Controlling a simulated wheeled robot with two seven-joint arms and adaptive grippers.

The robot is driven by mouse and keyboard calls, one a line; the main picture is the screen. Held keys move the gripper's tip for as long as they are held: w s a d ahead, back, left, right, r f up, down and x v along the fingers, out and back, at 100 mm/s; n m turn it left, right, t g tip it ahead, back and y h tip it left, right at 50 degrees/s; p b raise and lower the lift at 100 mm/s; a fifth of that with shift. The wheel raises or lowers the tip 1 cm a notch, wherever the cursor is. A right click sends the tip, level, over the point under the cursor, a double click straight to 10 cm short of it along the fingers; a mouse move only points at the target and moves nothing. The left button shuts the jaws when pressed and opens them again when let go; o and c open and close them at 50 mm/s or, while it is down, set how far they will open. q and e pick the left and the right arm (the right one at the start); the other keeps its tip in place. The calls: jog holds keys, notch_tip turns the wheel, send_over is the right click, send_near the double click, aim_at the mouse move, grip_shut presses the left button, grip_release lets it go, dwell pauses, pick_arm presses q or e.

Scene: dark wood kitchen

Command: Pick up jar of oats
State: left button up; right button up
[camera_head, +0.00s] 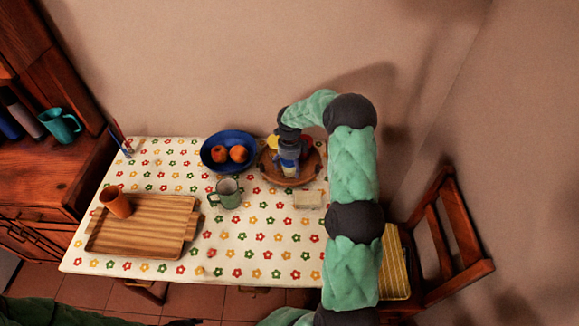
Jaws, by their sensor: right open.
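A small container with a blue and white label (289,171), which may be the jar of oats, stands on a round brown wooden tray (306,176) at the back right of the table. Most of its upper part is hidden by my right gripper (288,155), which points down over it from above. The right gripper is open; whether its fingers touch the container cannot be told. A yellow item (272,142) shows just left of the gripper. Part of my left arm shows at the bottom left edge; its gripper is out of view.
A blue bowl (207,162) with orange-red fruit stands left of the tray. A green mug (228,194) and a pale block (308,199) are in front. A wooden board (150,232) with an orange-brown cup (116,202) lies left. A chair (460,235) stands right; the table's front middle is clear.

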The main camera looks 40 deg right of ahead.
jog(key=shift+r, duration=0.1)
jog(key=c, duration=1.4)
jog(key=shift+c, duration=0.2)
jog(key=shift+r, duration=0.1)
